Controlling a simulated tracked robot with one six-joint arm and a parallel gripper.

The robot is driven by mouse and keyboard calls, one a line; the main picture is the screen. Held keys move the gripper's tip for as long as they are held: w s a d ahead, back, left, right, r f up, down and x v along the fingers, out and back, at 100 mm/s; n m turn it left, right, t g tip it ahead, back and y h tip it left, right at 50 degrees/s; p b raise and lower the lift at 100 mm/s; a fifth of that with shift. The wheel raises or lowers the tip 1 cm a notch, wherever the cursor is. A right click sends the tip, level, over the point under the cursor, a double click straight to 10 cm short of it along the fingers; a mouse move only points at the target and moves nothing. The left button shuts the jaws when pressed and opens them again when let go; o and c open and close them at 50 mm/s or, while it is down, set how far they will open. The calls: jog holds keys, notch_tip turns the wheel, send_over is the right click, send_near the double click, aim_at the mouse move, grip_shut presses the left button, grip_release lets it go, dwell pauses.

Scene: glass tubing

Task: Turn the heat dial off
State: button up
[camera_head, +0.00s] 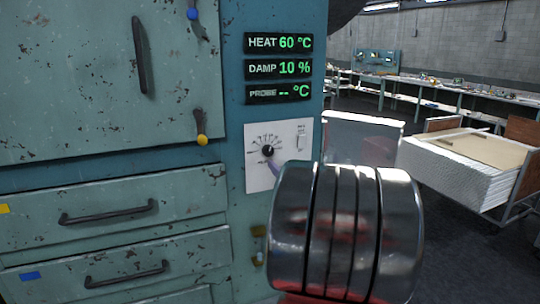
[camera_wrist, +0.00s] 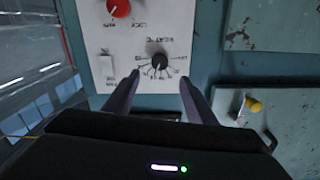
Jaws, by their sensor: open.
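The heat dial (camera_head: 267,151) is a small black knob on a white panel (camera_head: 255,178) with a printed scale fanned around it. In the wrist view the dial (camera_wrist: 159,61) sits just beyond and between my fingertips. My gripper (camera_wrist: 158,78) is open, its two dark fingers apart on either side of the dial's scale, with nothing between them. I cannot tell whether either finger touches the panel. In the head view only one purplish finger shows, below the dial; my arm hides the rest. The heat display (camera_head: 278,43) reads 60 °C.
A white switch (camera_head: 302,142) sits right of the dial, and the wrist view shows a red knob (camera_wrist: 119,8) on the same panel. The damp display (camera_head: 278,68) reads 10 %. Drawers (camera_head: 110,215) with handles lie to the left. A cart (camera_head: 465,165) stands at right.

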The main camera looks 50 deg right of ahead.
aim_at(269, 152)
jog(key=x, duration=1.1)
jog(key=shift+w+d+r, duration=0.1)
jog(key=shift+w+d, duration=0.1)
jog(key=shift+w, duration=0.2)
jog(key=shift+c, duration=0.5)
jog(key=c, duration=0.9)
jog(key=shift+a, duration=0.2)
jog(key=shift+c, duration=0.2)
jog(key=shift+d, duration=0.1)
